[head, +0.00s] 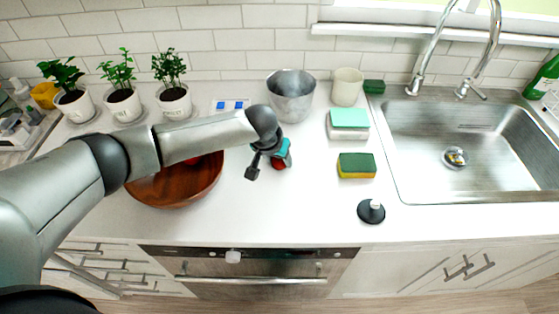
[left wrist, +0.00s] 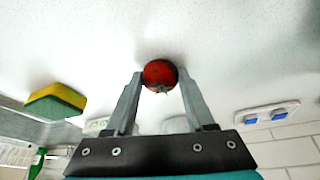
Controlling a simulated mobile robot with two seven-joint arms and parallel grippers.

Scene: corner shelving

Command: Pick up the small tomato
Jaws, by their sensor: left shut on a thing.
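The small tomato (head: 279,164) is red and sits at the tip of my left gripper (head: 266,168), over the white counter to the right of the wooden bowl. In the left wrist view the tomato (left wrist: 159,73) shows between the two fingertips of my left gripper (left wrist: 161,80), with its green stem end toward the palm. The fingers are shut on it. The gripper partly hides the tomato in the head view. I cannot tell whether it touches the counter. My right gripper is in neither view.
A wooden bowl (head: 175,188) stands left, partly under my left arm, with something red inside. A metal pot (head: 291,97) and cream cup (head: 346,86) stand behind. Sponges (head: 356,166) and a black stopper (head: 371,211) lie right, before the sink (head: 480,185). The front middle counter is clear.

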